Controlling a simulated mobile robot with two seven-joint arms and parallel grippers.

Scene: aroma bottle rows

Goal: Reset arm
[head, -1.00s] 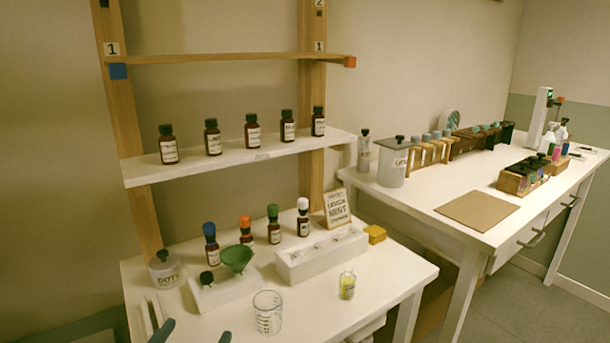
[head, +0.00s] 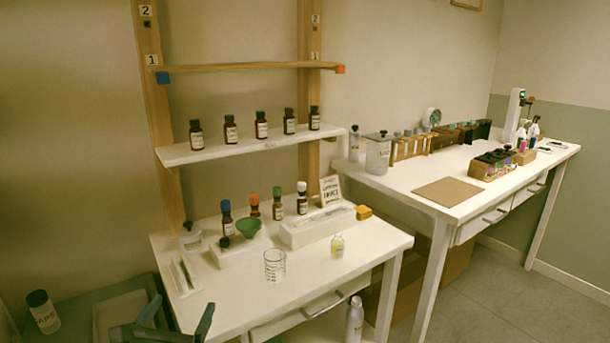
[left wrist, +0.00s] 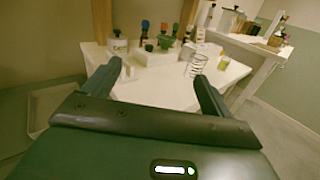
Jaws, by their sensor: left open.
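My left gripper (head: 178,322) is low in the head view, in front of the near left edge of the white table (head: 225,315). In the left wrist view its two fingers (left wrist: 157,82) are spread wide with nothing between them. The table with its bottles lies beyond the fingertips, apart from them. My right gripper does not show in either view.
The table holds a glass beaker (head: 275,265), a green funnel (head: 249,227), a yellow-green vial (head: 337,245) and several capped bottles. A shelf (head: 240,146) above carries brown bottles. A tray (head: 125,308) and a dark-capped container (head: 42,312) stand at the lower left.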

